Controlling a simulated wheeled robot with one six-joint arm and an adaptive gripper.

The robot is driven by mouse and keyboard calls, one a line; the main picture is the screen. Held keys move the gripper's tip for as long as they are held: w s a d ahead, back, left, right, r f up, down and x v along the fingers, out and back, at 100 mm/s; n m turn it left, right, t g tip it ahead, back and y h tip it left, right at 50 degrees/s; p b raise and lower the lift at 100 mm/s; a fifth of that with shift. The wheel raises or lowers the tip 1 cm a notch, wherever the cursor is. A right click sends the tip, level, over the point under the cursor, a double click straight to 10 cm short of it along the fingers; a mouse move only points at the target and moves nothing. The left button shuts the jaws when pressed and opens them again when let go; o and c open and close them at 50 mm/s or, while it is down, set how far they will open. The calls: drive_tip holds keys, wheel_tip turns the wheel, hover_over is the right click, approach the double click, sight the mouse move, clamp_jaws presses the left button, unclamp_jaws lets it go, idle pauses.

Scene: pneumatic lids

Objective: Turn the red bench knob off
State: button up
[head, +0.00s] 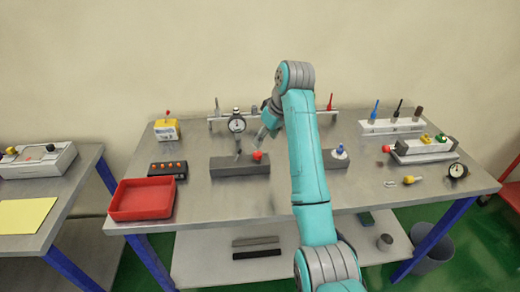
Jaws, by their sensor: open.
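A red knob (257,155) sits on top of a long dark grey block (232,170) in the middle of the bench. A second red knob (386,149) sticks out at the left end of a grey-and-white block at the right. I cannot tell from the picture which is the bench knob, nor the on or off position of either. My gripper (263,134) hangs above and behind the dark block, near the first red knob and apart from it. It is open and empty. My arm hides the middle of the block.
A blue-and-white knob (340,151) stands on the block's right part. A dial gauge (237,125) stands behind its left part. A red tray (143,216) lies front left, a round gauge (457,171) right. A rail (350,112) runs behind. The bench's front strip is partly clear.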

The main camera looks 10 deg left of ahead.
sight(258, 154)
drive_tip(key=x, duration=0.8)
drive_tip(key=shift+f, duration=0.15)
drive_tip(key=shift+c, duration=0.3)
clamp_jaws()
